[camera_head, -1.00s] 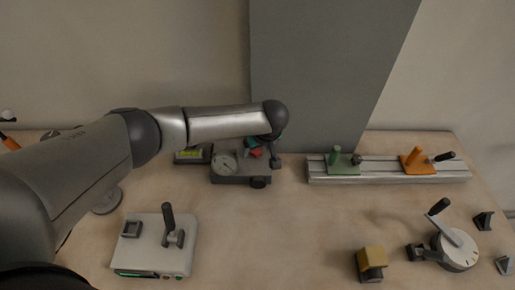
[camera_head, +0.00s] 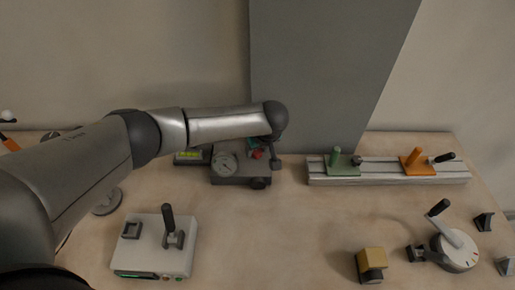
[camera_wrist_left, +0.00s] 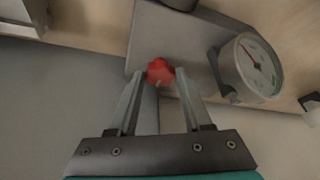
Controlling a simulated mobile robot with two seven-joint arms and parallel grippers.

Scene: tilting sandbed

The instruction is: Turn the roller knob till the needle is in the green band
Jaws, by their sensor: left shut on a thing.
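The gauge (camera_wrist_left: 252,66) is to the right there. Its reddish needle points to the dial's upper left, and a small green mark shows at the lower right, apart from the needle. In the head view my arm partly hides the knob. My right gripper is not in view.
A white box with a black lever (camera_head: 152,246) stands front left. A rail with green and orange sliders (camera_head: 390,172) lies back right. A yellow-topped block (camera_head: 371,263) and a round dial with a crank (camera_head: 457,251) stand front right. The bench middle is clear.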

